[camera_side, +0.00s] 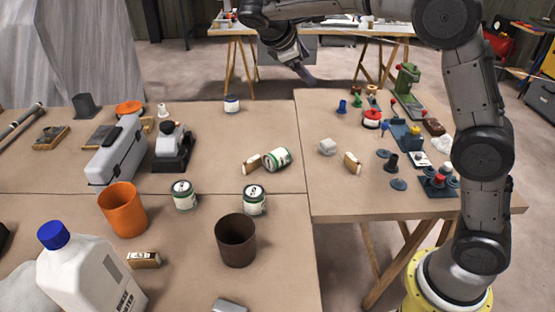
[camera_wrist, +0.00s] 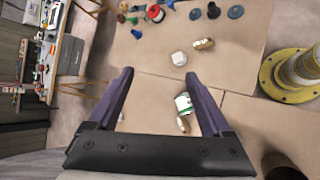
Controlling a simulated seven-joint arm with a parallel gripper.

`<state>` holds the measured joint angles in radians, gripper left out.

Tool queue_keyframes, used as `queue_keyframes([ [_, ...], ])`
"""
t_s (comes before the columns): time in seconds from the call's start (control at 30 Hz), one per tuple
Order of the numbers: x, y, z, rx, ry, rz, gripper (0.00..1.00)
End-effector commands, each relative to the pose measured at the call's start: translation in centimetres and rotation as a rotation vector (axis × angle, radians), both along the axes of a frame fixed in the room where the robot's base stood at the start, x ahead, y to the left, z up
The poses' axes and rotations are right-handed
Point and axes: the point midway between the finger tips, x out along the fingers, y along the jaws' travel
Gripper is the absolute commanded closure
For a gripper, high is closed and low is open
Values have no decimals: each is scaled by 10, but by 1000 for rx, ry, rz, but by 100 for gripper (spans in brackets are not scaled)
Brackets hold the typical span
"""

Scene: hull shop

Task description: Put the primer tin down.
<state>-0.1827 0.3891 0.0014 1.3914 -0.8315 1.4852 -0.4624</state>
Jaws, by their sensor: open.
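Several tins with white and green labels are on the brown table. One tin (camera_side: 277,159) lies tipped on its side near the table's middle, touching or close to a small wooden-handled block (camera_side: 252,163). Two more tins, a left one (camera_side: 184,195) and a right one (camera_side: 254,200), stand upright nearer the camera. I cannot read which is the primer tin. My gripper (camera_side: 307,75) is open and empty, high above the table's far edge. In the wrist view, a white and green tin (camera_wrist: 184,103) shows far below, beside the right finger of my gripper (camera_wrist: 158,74).
An orange cup (camera_side: 122,208), a brown cup (camera_side: 236,240) and a white jug (camera_side: 90,272) stand in front. A grey toolbox (camera_side: 118,151) is left. The right table holds many small parts. The back middle is mostly clear.

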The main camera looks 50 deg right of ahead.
Motion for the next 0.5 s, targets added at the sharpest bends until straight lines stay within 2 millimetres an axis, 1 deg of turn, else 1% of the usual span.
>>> queue_keyframes([
  [0.03, 18, 6, -15, -36, 37, 15, 17],
  [0.1, 40, 13, -34, -86, 81, 33, 17],
  [0.17, 57, 19, -52, -128, 116, 50, 17],
  [0.2, 68, 25, -65, -155, 140, 61, 17],
  [0.27, 82, 32, -87, -195, 175, 77, 17],
  [0.37, 102, 46, -128, -257, 232, 107, 17],
  [0.4, 109, 52, -146, -280, 253, 119, 17],
  [0.47, 116, 62, -174, -310, 284, 139, 17],
  [0.5, 120, 67, -193, -328, 304, 152, 17],
])
